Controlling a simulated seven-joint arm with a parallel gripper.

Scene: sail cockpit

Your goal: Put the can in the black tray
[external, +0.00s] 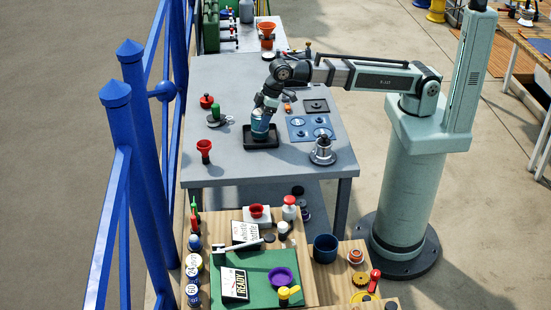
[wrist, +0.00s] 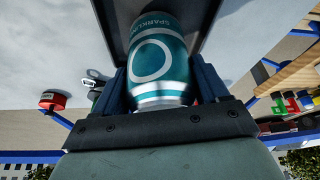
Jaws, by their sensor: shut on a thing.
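The can (external: 260,121) is teal with a pale ring and the word "SPARKLING", which reads in the wrist view (wrist: 161,60). My gripper (external: 262,108) is shut on the can, with blue fingers on both sides of it in the wrist view (wrist: 158,92). The black tray (external: 271,143) lies on the grey table. In the external view the can is upright or nearly so, over the tray's middle. I cannot tell whether its base touches the tray floor. In the wrist view the dark tray (wrist: 215,18) shows behind the can.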

